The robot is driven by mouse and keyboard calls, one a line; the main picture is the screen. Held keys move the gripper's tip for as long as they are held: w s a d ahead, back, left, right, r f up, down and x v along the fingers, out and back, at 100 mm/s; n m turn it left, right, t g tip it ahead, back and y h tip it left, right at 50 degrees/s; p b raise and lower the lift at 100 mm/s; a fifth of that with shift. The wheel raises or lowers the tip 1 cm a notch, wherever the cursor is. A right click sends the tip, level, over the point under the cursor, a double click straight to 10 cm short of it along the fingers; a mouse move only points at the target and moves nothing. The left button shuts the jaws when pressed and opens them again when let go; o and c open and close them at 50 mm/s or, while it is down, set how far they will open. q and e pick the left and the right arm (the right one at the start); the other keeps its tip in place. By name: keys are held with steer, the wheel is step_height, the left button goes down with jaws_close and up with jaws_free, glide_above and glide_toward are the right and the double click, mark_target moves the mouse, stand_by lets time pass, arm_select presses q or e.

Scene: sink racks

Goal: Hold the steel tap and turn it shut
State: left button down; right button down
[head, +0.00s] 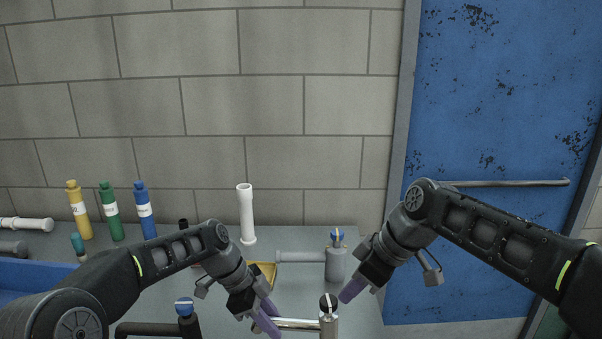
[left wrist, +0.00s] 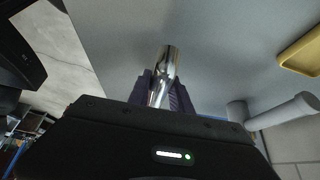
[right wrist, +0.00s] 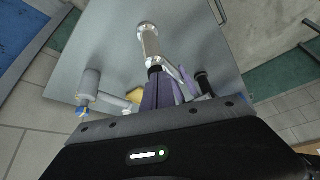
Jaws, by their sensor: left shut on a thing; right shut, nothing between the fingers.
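The steel tap (head: 328,325) stands upright near the front of the grey counter, with a black knob (head: 328,302) bearing a white mark. Its shiny spout points left. My left gripper (head: 268,316) is shut on the spout; the left wrist view shows the steel tube (left wrist: 163,78) between its purple fingers. My right gripper (head: 350,292) is shut and empty, just right of the knob in the head view. In the right wrist view its fingertips are close to the knob (right wrist: 154,69); I cannot tell whether they touch it.
A grey tap (head: 336,262) with a blue knob stands behind. A black tap (head: 187,322) is left of my left gripper. A white pipe (head: 246,213), a yellow tray (head: 264,268) and yellow, green and blue bottles (head: 146,213) stand farther back. A blue door (head: 500,120) is at right.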

mark_target(329, 303)
step_height(329, 303, up, 2)
steer(key=shift+r, duration=0.1)
steer(key=shift+w+r+t+h, duration=0.3)
steer(key=shift+r+t, duration=0.1)
steer(key=shift+r, duration=0.15)
steer(key=shift+f, duration=0.1)
step_height(329, 303, down, 7)
steer(key=shift+w+d, duration=0.15)
stand_by(0.6)
steer(key=shift+w+a, duration=0.1)
steer(key=shift+a, duration=0.2)
stand_by(0.5)
